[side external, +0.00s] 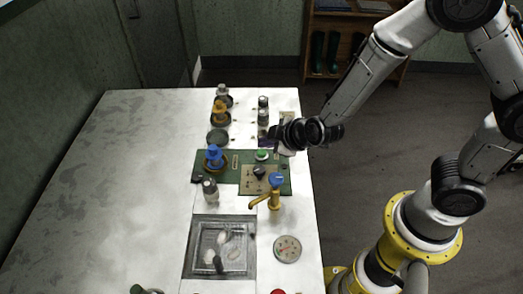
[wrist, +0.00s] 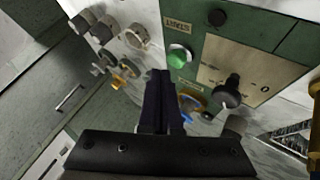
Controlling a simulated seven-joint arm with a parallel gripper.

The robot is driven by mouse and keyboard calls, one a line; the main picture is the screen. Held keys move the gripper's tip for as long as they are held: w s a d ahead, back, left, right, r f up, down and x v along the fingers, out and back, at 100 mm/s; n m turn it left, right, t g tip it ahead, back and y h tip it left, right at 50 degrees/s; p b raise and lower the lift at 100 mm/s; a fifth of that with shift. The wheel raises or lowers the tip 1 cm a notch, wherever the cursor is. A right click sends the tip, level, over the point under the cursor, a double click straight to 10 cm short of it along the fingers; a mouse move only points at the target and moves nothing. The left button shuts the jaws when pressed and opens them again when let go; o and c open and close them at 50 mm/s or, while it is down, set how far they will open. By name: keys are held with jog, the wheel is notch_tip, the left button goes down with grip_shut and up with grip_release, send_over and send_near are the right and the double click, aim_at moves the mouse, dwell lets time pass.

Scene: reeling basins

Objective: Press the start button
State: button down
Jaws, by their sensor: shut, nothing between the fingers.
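The start button is a green round cap on a pale collar, beside a "START" label (wrist: 178,24). In the wrist view the green button (wrist: 179,56) sits on the green panel, just beyond and right of my fingertips. In the side view the green button (side external: 262,155) is at the panel's (side external: 227,175) far edge. My gripper (side external: 287,148) is shut and empty, just right of the button in the side view. In the wrist view my gripper's fingers (wrist: 160,82) are together. A gap shows between fingertips and button there; I cannot tell its depth.
A dark knob (wrist: 229,92) on a tan plate is near the button. The table's left side is bare.

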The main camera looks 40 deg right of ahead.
jog(key=shift+f, duration=0.15)
jog(key=shift+f, duration=0.3)
jog(key=shift+f, duration=0.5)
dwell(1.2)
jog(key=shift+r, duration=0.9)
notch_tip(320, 180, up, 5)
jog(key=shift+r, duration=0.1)
dwell(0.4)
dwell(0.5)
